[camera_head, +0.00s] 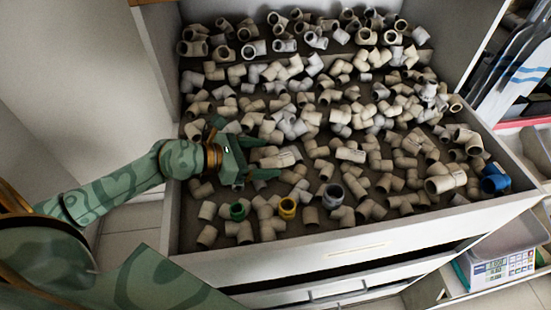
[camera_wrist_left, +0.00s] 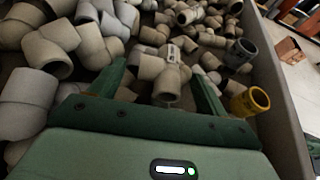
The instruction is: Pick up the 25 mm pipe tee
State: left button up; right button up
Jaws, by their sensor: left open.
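My left gripper (camera_head: 266,157) reaches into the drawer from the left, low among the fittings. Its two green fingers are spread apart, also in the left wrist view (camera_wrist_left: 160,76). A beige fitting with a tee-like shape (camera_head: 284,158) lies at the fingertips, and a similar one shows between and just beyond the fingers in the left wrist view (camera_wrist_left: 166,82). It rests on the pile and is not gripped. No size marking is readable, so I cannot tell for sure that it is the 25 mm tee. My right gripper is not in view.
The drawer (camera_head: 370,238) is crowded with beige and grey fittings. A yellow-ringed fitting (camera_head: 287,208), a green one (camera_head: 237,211) and a blue one (camera_head: 494,178) lie among them. The drawer's front wall is close by. A scale (camera_head: 500,268) stands at the lower right.

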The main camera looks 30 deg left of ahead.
pick_arm(q)
jog(key=x, duration=0.3)
jog(key=shift+s+r, duration=0.1)
jog(key=c, duration=1.1)
jog(key=shift+o, duration=0.2)
